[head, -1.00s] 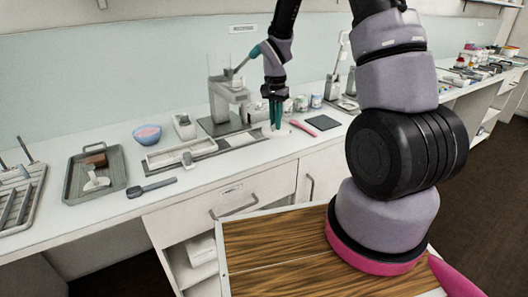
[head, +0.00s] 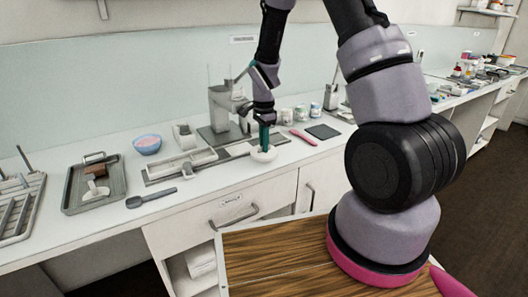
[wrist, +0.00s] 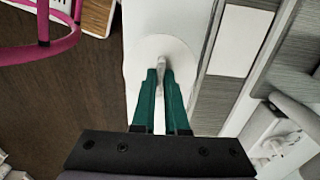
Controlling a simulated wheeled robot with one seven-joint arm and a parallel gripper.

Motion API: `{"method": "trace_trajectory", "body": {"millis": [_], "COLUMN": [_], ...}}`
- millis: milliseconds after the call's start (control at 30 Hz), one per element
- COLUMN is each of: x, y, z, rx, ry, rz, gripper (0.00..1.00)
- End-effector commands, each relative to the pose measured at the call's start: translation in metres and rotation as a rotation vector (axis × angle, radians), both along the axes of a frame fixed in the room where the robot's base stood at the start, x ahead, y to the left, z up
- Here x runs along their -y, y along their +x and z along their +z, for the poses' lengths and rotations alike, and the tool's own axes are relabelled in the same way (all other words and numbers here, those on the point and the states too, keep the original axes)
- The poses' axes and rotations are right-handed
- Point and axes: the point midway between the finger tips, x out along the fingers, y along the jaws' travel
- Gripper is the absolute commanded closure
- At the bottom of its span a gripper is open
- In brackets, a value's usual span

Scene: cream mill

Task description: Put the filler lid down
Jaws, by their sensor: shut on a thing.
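The filler lid (head: 263,154) is a white round disc with a small upright knob. It is at the front part of the white counter, right of the filler machine. My gripper (head: 264,147) points down over it with its green fingers shut on the knob. In the wrist view the lid (wrist: 137,75) lies flat beyond the fingertips, and my gripper (wrist: 161,72) pinches the pale knob at its middle. I cannot tell whether the lid's underside touches the counter.
The grey filler machine (head: 222,115) stands behind left, with a long tray (head: 180,164) before it. The counter's front edge is close to the lid.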

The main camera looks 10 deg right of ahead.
Motion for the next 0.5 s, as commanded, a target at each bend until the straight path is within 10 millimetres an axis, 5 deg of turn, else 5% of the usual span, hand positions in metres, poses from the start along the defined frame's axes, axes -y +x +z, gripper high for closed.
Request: {"method": "trace_trajectory", "body": {"millis": [200,500], "x": [0.0,0.0], "y": [-0.001,-0.001], "z": [-0.028,-0.03], "rx": [-0.002,-0.002], "ry": [0.0,-0.001], "rz": [0.001,0.001], "gripper": [1.0,1.0]}}
